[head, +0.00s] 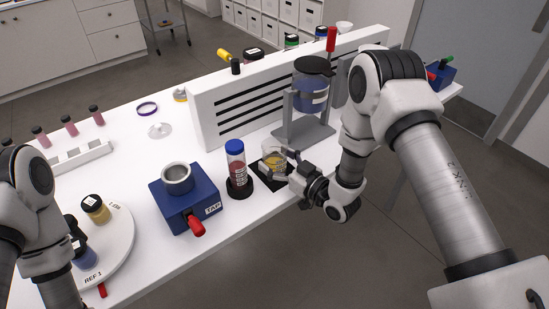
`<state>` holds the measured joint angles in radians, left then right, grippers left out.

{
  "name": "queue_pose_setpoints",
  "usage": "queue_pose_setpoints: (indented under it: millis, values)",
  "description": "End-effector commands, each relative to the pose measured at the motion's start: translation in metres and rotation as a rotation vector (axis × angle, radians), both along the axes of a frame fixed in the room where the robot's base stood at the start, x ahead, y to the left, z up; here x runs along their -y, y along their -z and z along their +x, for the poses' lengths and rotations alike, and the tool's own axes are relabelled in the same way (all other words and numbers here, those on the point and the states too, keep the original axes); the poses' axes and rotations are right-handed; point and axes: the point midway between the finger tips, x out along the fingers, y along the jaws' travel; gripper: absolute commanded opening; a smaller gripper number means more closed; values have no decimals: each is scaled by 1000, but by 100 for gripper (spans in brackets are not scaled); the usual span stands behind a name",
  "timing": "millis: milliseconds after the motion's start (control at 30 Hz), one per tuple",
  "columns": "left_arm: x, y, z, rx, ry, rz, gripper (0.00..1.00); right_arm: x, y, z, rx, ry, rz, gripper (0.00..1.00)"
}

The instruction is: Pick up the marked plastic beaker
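A blue-capped tube (236,164) stands close left of the beaker. Farther left is a blue box (180,203) with a metal cup (177,177) and red handle. A slotted white panel (270,94) and jug (311,88) stand behind. A turntable (119,245) holds jars.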

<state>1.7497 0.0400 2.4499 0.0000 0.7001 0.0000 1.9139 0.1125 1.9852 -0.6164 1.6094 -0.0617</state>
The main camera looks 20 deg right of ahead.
Motion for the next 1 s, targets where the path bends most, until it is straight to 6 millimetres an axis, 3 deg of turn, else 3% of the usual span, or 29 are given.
queue_pose_setpoints:
  millis: [33,100,567,1000]
  values:
    - [0,0,0,0,0,0,48,0,0,0,0,0,0,48]
    - [0,0,0,0,0,0,48,0,0,0,0,0,0,32]
    - [0,6,0,0,0,0,48,3,-4,-6,0,1,0,32]
    - [0,20,0,0,0,0,48,3,-70,-8,4,0,0,32]
